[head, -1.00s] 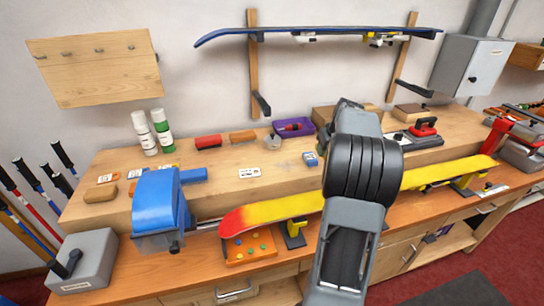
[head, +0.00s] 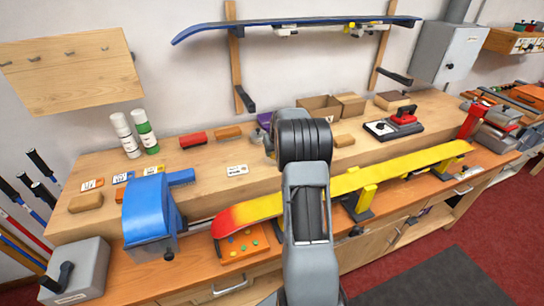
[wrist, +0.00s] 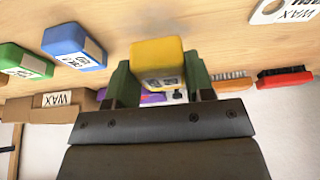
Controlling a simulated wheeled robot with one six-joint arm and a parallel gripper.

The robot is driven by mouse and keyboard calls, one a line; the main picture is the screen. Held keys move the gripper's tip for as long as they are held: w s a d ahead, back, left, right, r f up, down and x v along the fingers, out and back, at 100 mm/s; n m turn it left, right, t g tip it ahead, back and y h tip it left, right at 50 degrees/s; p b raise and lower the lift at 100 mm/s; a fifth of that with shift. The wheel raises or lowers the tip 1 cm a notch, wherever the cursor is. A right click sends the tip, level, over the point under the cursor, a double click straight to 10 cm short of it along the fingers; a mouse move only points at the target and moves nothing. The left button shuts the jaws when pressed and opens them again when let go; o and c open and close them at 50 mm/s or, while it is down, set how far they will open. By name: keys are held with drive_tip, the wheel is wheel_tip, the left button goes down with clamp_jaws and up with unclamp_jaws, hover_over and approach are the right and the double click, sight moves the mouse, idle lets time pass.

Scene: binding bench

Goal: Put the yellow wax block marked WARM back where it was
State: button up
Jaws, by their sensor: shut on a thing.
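In the wrist view a yellow block (wrist: 158,54) sits between the two green-grey fingers of my gripper (wrist: 158,78), which is shut on it. A pale label with dark marks shows on its near face, too small to read. The wooden bench top shows beyond it, but whether the block touches it I cannot tell. A blue wax block (wrist: 74,46) and a green wax block (wrist: 25,61) stand to its left. In the head view my arm hides the gripper and the yellow block.
A red brush (head: 193,139) and a brown brush (head: 227,132) lie behind a white tag (head: 237,170). Coloured cards (head: 122,178) lie at the left. A cardboard box (head: 320,107) stands at the back. A yellow-red ski (head: 375,175) runs along the front.

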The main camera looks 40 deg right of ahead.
sight(272, 164)
drive_tip(key=shift+w+a+f, duration=0.2)
drive_tip(key=shift+w+f, duration=0.2)
drive_tip(key=shift+f, duration=0.15)
drive_tip(key=shift+f+p, duration=0.4)
drive_tip(key=shift+f, duration=1.15)
drive_tip(key=shift+f, duration=0.15)
drive_tip(key=o, duration=1)
drive_tip(key=shift+c, duration=0.2)
